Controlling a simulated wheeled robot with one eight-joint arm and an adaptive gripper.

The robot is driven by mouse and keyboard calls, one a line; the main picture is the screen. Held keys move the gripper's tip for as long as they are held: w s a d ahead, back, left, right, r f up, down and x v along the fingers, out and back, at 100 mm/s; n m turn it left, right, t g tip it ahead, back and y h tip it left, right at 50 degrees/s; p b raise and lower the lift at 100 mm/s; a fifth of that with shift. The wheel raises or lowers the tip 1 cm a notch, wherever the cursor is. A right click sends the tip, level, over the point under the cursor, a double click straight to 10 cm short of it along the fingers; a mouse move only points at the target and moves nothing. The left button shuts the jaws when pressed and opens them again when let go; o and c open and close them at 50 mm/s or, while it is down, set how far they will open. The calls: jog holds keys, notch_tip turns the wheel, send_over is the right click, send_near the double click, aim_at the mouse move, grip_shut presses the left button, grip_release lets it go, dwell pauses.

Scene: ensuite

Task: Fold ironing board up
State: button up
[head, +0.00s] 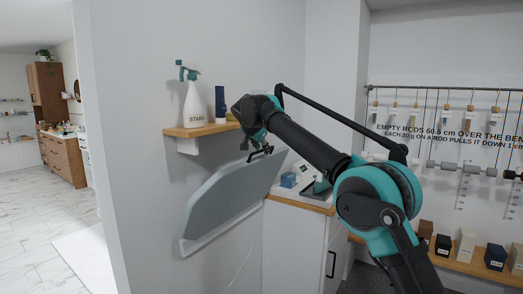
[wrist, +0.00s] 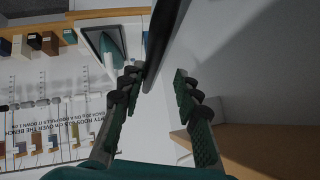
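The grey-blue ironing board (head: 222,205) is mounted low on the wall beside the cabinet. It stands steeply tilted, with its upper end rising to the right. My gripper (head: 260,152) is at the board's upper edge in the head view. In the wrist view my gripper (wrist: 158,78) has its two fingers spread apart. The board (wrist: 160,42) shows nearly edge-on there as a dark strip, its end reaching between the fingertips. It is close to the left finger, and I cannot tell if they touch. A gap shows on the right side.
A wooden wall shelf (head: 203,130) above the board holds a spray bottle (head: 193,103) and a dark blue bottle (head: 220,104). A white cabinet (head: 292,245) with an iron (head: 320,187) on top stands to the right. Hanging rods and small boxes line the right wall. The left floor is clear.

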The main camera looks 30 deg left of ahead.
jog(key=v, duration=1.1)
